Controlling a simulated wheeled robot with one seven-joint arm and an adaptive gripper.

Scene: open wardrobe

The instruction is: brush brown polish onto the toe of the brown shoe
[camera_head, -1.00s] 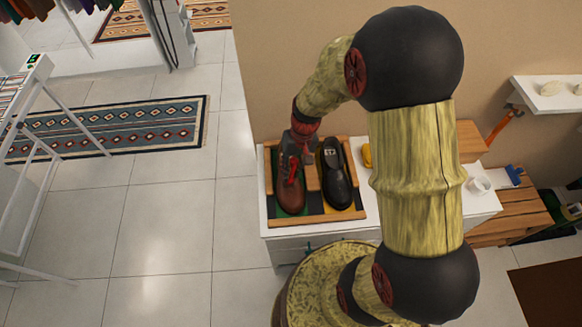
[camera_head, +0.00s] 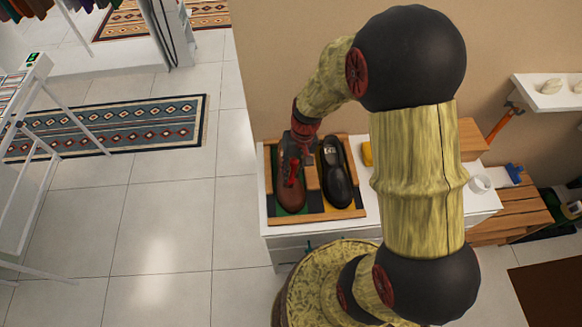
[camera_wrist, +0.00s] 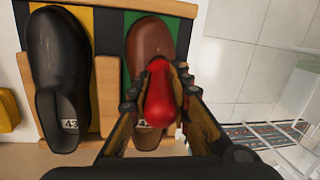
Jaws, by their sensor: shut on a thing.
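The brown shoe (camera_head: 290,192) lies in the left part of a wooden tray (camera_head: 318,218) on a white cabinet, its toe toward the front. It also shows in the wrist view (camera_wrist: 151,38), toe at the top. My gripper (camera_head: 293,165) is over the shoe's heel half, shut on a red-handled thing (camera_wrist: 160,92), likely the brush. In the wrist view the red handle lies between the two fingers and covers part of the shoe's middle. The bristle end is hidden, so I cannot tell whether it touches the shoe.
A black shoe (camera_head: 338,178) lies beside the brown one, past a wooden divider (camera_wrist: 107,87). A yellow object (camera_head: 367,153) and a white cup (camera_head: 480,184) stand to the right on the cabinet (camera_head: 290,232).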

